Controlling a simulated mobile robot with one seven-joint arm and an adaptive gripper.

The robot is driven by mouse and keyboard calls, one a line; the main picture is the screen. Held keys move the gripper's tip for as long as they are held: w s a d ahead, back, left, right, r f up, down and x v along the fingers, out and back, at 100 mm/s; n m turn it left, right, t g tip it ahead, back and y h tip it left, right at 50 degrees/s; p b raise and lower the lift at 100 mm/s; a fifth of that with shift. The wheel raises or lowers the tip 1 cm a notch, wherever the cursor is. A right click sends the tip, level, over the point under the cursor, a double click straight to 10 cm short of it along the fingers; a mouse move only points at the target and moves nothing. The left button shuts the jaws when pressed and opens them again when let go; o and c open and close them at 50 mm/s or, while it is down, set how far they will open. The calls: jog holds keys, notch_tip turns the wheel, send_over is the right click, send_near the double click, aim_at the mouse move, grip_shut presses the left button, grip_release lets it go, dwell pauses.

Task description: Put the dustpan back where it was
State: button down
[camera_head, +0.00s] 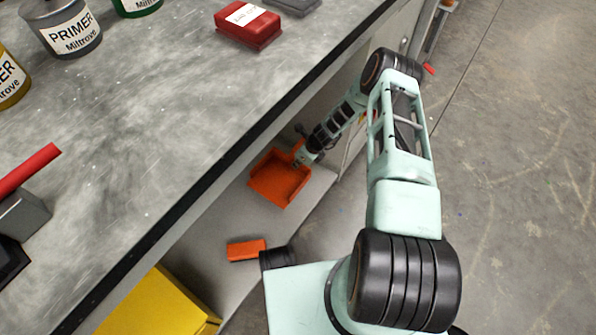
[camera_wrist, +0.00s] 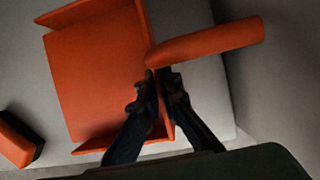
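The orange dustpan (camera_head: 279,182) is at the lower shelf (camera_head: 215,232) under the workbench, seen in the head view. In the wrist view its flat pan (camera_wrist: 100,75) fills the left and its handle (camera_wrist: 210,42) points right. My gripper (camera_head: 303,158) is at the dustpan's rear edge. In the wrist view the two fingers (camera_wrist: 160,78) stand on either side of the rear wall by the handle's base, close against it. I cannot tell whether the dustpan rests on the shelf or hangs just above it.
The floor at right is clear.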

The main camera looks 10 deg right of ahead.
aim_at(298, 169)
notch_tip(298, 169, down, 6)
jog(key=b, duration=0.2)
jog(key=shift+r+b, duration=0.25)
jog(key=shift+b, duration=0.05)
jog(key=shift+w+d, duration=0.15)
jog(key=shift+w, duration=0.1)
jog(key=shift+r, duration=0.1)
jog(key=c, duration=2.2)
grip_release()
jog(key=shift+o, duration=0.2)
jog(key=p+v, duration=0.4)
jog(key=v, duration=0.8)
jog(key=shift+p, duration=0.35)
